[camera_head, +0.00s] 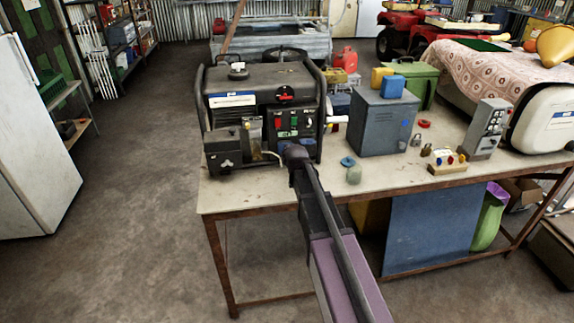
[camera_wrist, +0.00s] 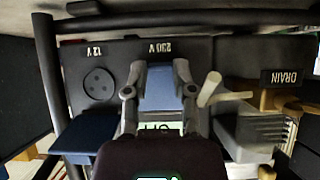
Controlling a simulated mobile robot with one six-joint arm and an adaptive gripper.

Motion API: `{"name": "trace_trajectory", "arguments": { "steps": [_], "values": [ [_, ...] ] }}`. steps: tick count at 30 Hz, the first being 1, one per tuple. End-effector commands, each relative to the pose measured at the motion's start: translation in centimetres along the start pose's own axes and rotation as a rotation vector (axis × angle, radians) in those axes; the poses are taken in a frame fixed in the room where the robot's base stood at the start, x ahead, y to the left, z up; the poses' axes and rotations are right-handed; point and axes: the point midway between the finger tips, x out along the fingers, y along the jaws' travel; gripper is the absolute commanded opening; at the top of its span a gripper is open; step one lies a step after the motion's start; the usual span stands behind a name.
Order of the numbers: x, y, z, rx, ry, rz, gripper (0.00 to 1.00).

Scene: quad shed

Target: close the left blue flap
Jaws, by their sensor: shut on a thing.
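The generator (camera_head: 262,88) stands on the workbench with its front panel facing me. My gripper (camera_head: 297,153) reaches its lower front. In the wrist view, which shows the panel lettering upside down, my gripper (camera_wrist: 159,75) has one finger on each side of the left blue flap (camera_wrist: 160,90), under the 230 V label. It is shut on this flap. The flap hides its socket; I cannot tell whether it lies flush. Another blue flap (camera_wrist: 82,140) sticks out from the panel by the bare round 12 V socket (camera_wrist: 99,84). The head view does not show the held flap clearly.
A dark frame tube (camera_wrist: 200,20) runs along the panel. A pale lever (camera_wrist: 210,90) and a grey finned part (camera_wrist: 250,130) sit close to the finger on the picture's right. A grey metal box (camera_head: 380,125) stands right of the generator on the workbench (camera_head: 235,194).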

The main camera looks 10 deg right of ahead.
Motion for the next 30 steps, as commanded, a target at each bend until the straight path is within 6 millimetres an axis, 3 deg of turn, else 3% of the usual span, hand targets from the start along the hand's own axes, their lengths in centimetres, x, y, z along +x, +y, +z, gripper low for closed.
{"name": "trace_trajectory", "arguments": {
  "steps": [1,12,29,30],
  "values": [
    [0.42,0.00,0.83,0.000,0.024,0.000,0.00],
    [1.17,0.01,0.44,0.000,0.183,0.000,0.00],
    [1.23,0.02,0.07,0.000,0.216,0.000,0.00],
    [1.24,0.02,0.06,0.000,0.216,0.000,0.40]
  ]
}}
